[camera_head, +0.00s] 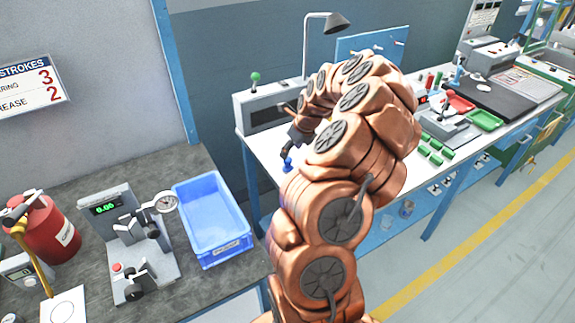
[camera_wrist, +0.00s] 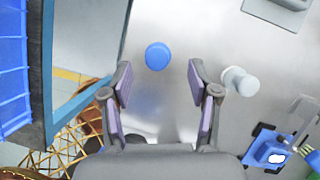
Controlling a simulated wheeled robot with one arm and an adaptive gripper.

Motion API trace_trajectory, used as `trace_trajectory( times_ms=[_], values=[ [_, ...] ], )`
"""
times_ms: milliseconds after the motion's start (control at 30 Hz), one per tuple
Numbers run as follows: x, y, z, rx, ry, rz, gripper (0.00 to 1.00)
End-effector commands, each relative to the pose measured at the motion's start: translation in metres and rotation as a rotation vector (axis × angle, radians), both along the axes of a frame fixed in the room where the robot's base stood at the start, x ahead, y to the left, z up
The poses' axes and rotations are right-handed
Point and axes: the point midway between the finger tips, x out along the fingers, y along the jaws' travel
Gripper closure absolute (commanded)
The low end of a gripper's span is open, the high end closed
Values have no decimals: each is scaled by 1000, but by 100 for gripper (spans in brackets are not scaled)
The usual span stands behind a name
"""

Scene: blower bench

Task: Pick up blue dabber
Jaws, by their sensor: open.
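The blue dabber (camera_wrist: 158,56) shows in the wrist view as a round blue top on the pale bench surface. It lies just beyond my fingertips, roughly in line with the gap between them. In the head view the blue dabber (camera_head: 287,165) is at the left front edge of the white bench. My gripper (camera_wrist: 160,88) is open and empty, its two fingers on either side of the gap. In the head view my gripper (camera_head: 296,138) is a dark shape just above the dabber, partly hidden by my arm.
A pale grey knobbed piece (camera_wrist: 241,81) stands close to the right finger. A blue device (camera_wrist: 270,150) is at lower right. The bench edge runs along the left, with a blue bin (camera_head: 212,215) on the neighbouring dark bench. A grey box (camera_head: 265,106) stands behind the dabber.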

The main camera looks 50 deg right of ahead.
Motion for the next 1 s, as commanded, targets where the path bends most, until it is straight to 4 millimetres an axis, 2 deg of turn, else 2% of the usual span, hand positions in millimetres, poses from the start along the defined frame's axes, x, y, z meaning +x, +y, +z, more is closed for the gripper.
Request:
trace_trajectory(
  times_ms=[167,500,833,867,1000],
  values=[
    [4,2,-11,1,1,0,39],
    [15,5,-46,-1,0,2,39],
    [16,4,-51,-2,0,2,39],
    [16,4,-51,-2,0,2,40],
    [16,4,-51,-2,0,1,55]
  ],
)
